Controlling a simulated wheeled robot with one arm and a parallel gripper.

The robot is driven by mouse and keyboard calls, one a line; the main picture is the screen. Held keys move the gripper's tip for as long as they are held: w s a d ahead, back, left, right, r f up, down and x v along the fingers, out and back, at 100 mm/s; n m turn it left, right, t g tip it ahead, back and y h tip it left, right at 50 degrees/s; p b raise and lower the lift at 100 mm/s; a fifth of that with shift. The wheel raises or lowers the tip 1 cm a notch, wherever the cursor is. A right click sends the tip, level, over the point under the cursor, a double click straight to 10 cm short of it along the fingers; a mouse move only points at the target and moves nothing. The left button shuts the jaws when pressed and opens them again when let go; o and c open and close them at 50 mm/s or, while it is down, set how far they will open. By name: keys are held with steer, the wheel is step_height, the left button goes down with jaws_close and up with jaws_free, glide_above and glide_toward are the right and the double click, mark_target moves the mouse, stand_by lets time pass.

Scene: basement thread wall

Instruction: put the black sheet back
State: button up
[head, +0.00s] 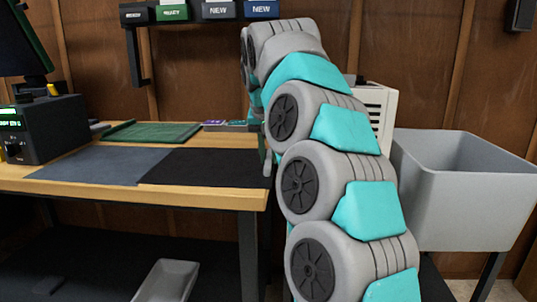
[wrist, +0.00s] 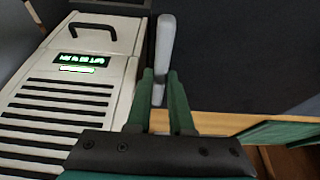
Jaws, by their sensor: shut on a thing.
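A black sheet (head: 205,167) lies flat on the front right of the wooden bench top, beside a blue-grey sheet (head: 100,164). In the wrist view a large dark surface (wrist: 245,50) at upper right looks like the same sheet. My gripper (wrist: 162,78) has green fingers closed on a pale grey bar (wrist: 166,40) with a rounded end. The bar stands by the dark surface's left edge; I cannot tell if it is joined to the sheet.
A white slatted box (head: 378,108) with a black handle stands right of the bench, close to my gripper in the wrist view (wrist: 75,85). A grey bin (head: 465,200) is further right. A green mat (head: 150,134) lies at the back of the bench, and a dark device (head: 45,128) stands left.

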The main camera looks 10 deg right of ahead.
jaws_close()
steer(key=shift+w, duration=0.1)
steer(key=shift+w+d+p, duration=0.4)
steer(key=shift+w+d, duration=0.1)
steer(key=shift+w, duration=0.4)
steer(key=o, duration=0.7)
jaws_free()
steer(key=shift+o, duration=0.2)
